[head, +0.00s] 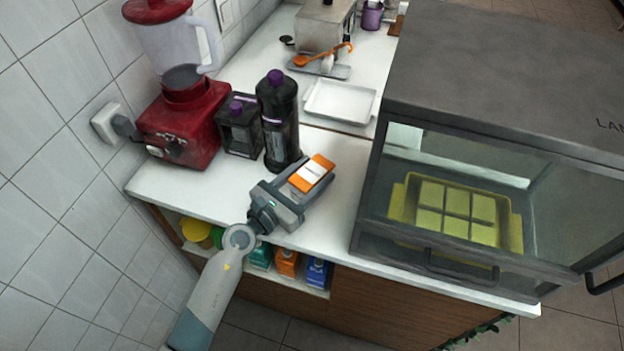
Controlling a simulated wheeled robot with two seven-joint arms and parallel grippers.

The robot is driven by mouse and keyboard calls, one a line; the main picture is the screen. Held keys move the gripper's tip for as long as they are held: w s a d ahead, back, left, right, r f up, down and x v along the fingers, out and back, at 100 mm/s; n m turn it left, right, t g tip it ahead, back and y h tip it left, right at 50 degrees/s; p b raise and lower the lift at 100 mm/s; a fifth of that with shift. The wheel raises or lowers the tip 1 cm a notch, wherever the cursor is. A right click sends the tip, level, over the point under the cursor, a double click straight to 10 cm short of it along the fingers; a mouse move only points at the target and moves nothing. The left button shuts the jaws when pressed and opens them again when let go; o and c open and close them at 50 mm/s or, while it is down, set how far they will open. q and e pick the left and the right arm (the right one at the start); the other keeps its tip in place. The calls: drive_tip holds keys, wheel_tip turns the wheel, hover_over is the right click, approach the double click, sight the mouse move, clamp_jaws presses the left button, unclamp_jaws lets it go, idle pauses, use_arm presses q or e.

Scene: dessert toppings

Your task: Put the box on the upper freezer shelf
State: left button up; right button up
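A small orange box with a white band (312,173) is between the fingers of my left gripper (308,183), over the white counter. The gripper appears shut on it, with the box's upper face showing and its underside hidden. A dark glass-fronted cabinet (480,85), possibly the freezer, stands on the right of the counter. Its front glass looks closed, with a handle (460,272) low on the front. A yellow-green tray with several square pieces (408,200) shows inside. I cannot make out an upper shelf. My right gripper is not in view.
A red blender (180,125), a black bottle (279,125) and a dark container (240,125) stand behind and left of the gripper. A white tray (340,102) lies behind. An open under-counter shelf holds orange (287,262) and blue (317,272) boxes.

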sight(312, 172)
use_arm(q)
drive_tip(key=c, duration=0.8)
drive_tip(key=shift+c, duration=0.6)
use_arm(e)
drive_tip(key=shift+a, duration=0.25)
use_arm(q)
drive_tip(key=shift+r, duration=0.1)
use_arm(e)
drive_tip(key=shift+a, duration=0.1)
